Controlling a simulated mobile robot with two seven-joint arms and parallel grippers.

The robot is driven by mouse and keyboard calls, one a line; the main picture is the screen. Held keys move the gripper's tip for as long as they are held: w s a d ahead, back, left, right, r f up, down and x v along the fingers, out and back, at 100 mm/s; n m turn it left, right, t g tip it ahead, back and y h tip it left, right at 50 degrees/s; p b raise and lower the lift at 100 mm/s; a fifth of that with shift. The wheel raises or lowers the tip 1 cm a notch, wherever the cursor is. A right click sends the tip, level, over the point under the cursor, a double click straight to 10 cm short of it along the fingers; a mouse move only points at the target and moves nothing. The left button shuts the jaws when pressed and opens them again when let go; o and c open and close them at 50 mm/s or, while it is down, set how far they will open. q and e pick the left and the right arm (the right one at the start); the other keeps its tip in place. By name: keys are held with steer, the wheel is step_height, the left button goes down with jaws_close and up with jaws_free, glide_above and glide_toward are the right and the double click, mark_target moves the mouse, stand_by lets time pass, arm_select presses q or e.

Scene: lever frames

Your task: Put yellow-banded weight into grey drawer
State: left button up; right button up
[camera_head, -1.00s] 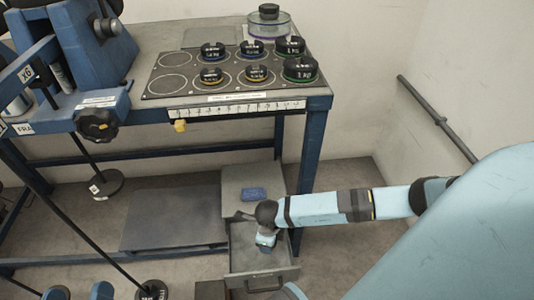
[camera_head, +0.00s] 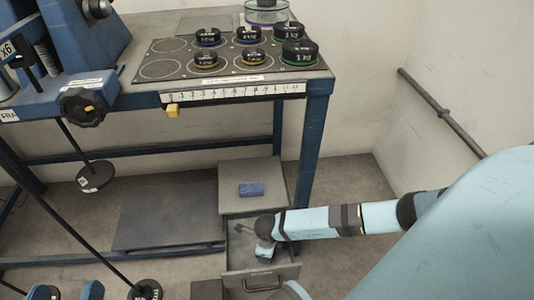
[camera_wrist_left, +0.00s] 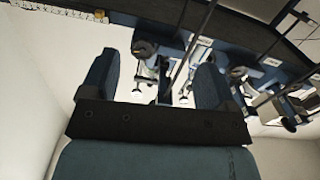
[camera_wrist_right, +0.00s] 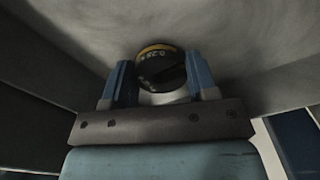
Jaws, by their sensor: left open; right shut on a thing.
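The grey drawer (camera_head: 288,271) is pulled open under a grey cabinet below the table. My right gripper (camera_head: 265,256) reaches down into the open drawer. In the right wrist view the yellow-banded weight (camera_wrist_right: 160,70), black with a yellow rim, is between the fingers of my right gripper (camera_wrist_right: 162,84), which is shut on it. Grey drawer surfaces surround it there; I cannot tell whether it touches the bottom. In the head view the weight is hidden by the gripper. My left gripper (camera_head: 68,293) is open and empty at the bottom left; its spread fingers also show in the left wrist view (camera_wrist_left: 158,82).
A blue sponge (camera_head: 251,189) lies on the cabinet top. Several black weights with coloured bands stand on the table's board (camera_head: 165,69). A blue table leg (camera_head: 315,140) rises beside the cabinet. Hanging rods with discs (camera_head: 95,176) are at the left.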

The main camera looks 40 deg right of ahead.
steer(key=shift+f, duration=0.15)
steer(key=o, duration=1)
arm_select(q)
steer(key=shift+f, duration=0.1)
arm_select(e)
steer(key=shift+o, duration=0.2)
steer(key=shift+r, duration=0.35)
step_height(320, 180, up, 7)
steer(key=p, duration=0.3)
steer(key=shift+f, duration=0.15)
arm_select(q)
steer(key=shift+s+d+r+n+t+p, duration=0.1)
steer(key=shift+s+r+n+t+p, duration=0.2)
steer(key=shift+r, duration=0.4)
steer(key=shift+s+d+r+n+g+p, duration=0.1)
steer(key=shift+r+n+p, duration=0.3)
steer(key=shift+r, duration=0.3)
steer(key=shift+s+r+n+t+p, duration=0.2)
steer(key=shift+r+n+p, duration=0.15)
steer(key=shift+r, duration=0.35)
arm_select(e)
steer(key=shift+r, duration=2.5)
